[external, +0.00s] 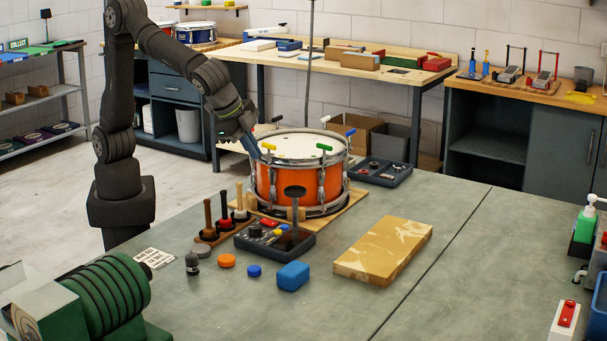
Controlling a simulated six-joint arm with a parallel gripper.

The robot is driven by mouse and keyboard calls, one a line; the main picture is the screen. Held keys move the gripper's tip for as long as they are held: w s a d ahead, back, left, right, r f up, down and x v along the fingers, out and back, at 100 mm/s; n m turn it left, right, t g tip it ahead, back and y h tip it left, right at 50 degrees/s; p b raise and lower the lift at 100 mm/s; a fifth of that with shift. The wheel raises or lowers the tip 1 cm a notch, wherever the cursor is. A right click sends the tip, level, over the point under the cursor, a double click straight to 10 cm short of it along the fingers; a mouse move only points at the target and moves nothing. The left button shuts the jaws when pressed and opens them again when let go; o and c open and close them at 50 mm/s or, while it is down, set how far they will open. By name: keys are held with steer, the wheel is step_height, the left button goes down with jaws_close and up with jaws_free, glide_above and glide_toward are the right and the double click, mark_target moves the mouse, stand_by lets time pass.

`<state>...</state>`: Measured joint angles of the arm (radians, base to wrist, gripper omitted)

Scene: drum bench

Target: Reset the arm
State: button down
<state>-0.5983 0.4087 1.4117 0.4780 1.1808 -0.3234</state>
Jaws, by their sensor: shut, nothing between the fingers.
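My gripper (251,147) is at the left side of the orange drum (279,187), close to its rim. The fingers are together with nothing seen between them; whether they touch the drum I cannot tell. My arm reaches down to it from the upper left. The drum stands upright on a wooden board (349,198), with a pale head (296,145) and several coloured tuning keys around its rim, among them a yellow one (268,147), a green one (324,148) and a blue one (350,132).
A green ribbed machine (105,295) fills the lower left. The bench's right side (480,250) is mostly clear.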

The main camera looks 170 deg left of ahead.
steer(key=s+a+f+t+y, duration=0.1)
steer(key=a+f+y, duration=0.1)
steer(key=f, duration=0.4)
steer(key=s+a+f+m+t+y, duration=0.1)
steer(key=a+f, duration=0.3)
steer(key=f, duration=0.2)
steer(key=shift+a+m+t+y, duration=0.3)
steer(key=shift+a+y, duration=0.1)
steer(key=shift+s, duration=0.1)
steer(key=shift+r, duration=0.1)
stand_by(2.5)
